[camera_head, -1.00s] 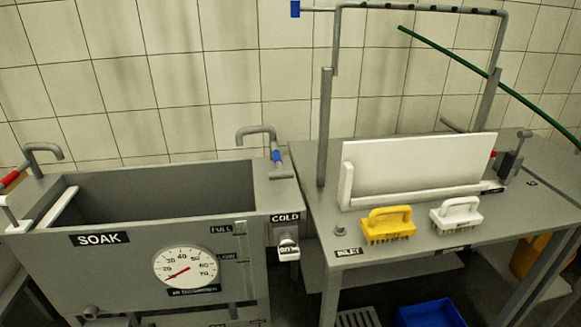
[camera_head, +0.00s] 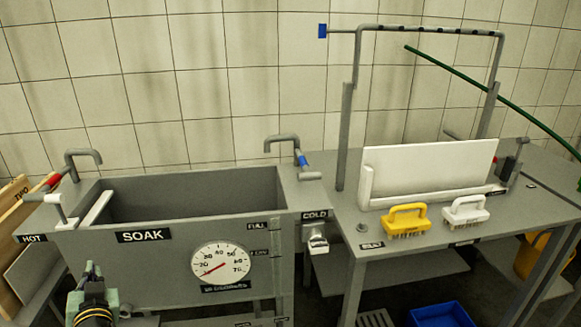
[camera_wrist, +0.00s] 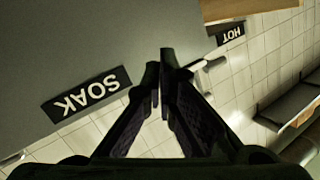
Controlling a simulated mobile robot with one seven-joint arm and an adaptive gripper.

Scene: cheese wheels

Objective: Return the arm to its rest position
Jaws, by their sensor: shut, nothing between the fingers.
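My gripper (camera_wrist: 160,72) shows in the wrist view with its two dark fingers together at the tips and nothing between them. Beyond it are the grey front of the soak tank with its SOAK label (camera_wrist: 87,94) and the HOT label (camera_wrist: 231,36). In the head view, part of my arm (camera_head: 92,298) shows at the lower left, in front of the tank (camera_head: 165,266).
The tank has a dial (camera_head: 222,262) and taps at both back corners. The bench to its right holds a white board (camera_head: 428,172), a yellow brush (camera_head: 406,221) and a white brush (camera_head: 465,211). A blue bin (camera_head: 442,314) is below. Wooden boards (camera_head: 12,235) stand at far left.

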